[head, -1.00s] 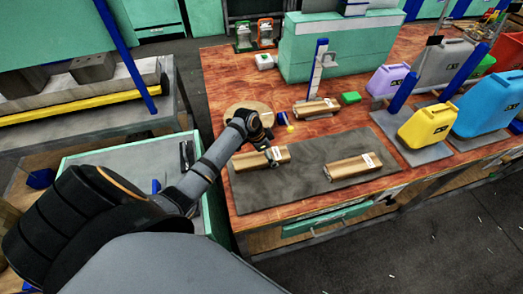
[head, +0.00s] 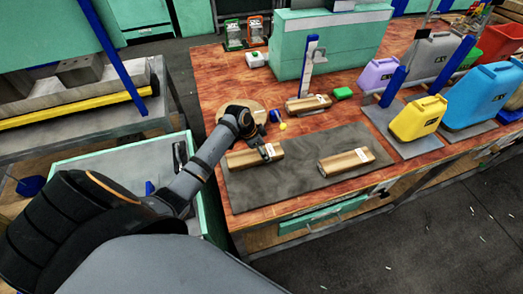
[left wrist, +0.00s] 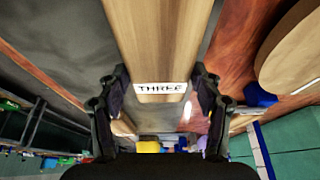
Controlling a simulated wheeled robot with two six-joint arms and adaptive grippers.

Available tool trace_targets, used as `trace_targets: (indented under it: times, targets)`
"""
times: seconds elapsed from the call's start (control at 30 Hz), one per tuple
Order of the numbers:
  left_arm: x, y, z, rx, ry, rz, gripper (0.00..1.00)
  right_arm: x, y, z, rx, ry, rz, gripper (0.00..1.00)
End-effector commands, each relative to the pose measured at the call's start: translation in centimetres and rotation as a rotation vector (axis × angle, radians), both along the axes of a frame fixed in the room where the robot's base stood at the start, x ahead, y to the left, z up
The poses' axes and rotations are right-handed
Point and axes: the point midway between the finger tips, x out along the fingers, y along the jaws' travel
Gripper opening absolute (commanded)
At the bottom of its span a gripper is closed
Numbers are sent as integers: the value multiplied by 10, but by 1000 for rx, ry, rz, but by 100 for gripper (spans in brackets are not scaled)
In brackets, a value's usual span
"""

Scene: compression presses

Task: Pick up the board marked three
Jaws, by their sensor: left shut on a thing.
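The board marked THREE is a long wooden block (head: 243,160) at the left end of the dark grey mat (head: 310,178). In the left wrist view the board (left wrist: 158,40) runs lengthwise, with its white THREE label facing the camera. My left gripper (head: 266,152) is shut on the board, one finger on each side near the label (left wrist: 160,76). I cannot tell any gap between board and mat. A second wooden board (head: 345,162) lies at the mat's right, its label unreadable. My right gripper is not in view.
A third board (head: 307,103) lies behind the mat by an upright post with a blue top (head: 309,60). A round wooden disc (head: 257,110) is behind my left gripper. A yellow canister (head: 417,118) and other canisters stand right. The mat between its boards is clear.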

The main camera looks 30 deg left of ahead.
Motion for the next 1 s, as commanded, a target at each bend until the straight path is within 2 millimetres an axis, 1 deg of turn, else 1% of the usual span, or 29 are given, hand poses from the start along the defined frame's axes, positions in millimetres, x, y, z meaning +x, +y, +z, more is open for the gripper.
trace_targets:
  times: [0.13, 0.17, 0.2, 0.43, 0.5, 0.6, 0.7, 0.8, 1.0]
  targets:
    - [2, 0, 21, 2, -9, -2, 24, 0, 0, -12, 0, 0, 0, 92]
    - [2, -4, 28, 0, -8, -3, 24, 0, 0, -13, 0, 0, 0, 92]
    - [1, -12, 36, -4, -7, -5, 24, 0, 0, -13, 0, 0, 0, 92]
    - [-1, -56, 87, -5, -10, -3, 24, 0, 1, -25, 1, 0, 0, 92]
    - [-3, -76, 92, -9, -7, -4, 24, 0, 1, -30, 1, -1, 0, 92]
    - [-4, -98, 103, -8, -6, -3, 24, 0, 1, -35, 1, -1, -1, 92]
    - [-5, -115, 111, -7, -6, -3, 24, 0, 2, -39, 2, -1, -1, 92]
    - [-6, -127, 117, -5, -5, -3, 24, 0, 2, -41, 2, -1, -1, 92]
    - [-7, -139, 124, -2, -4, -1, 24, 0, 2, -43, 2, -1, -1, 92]
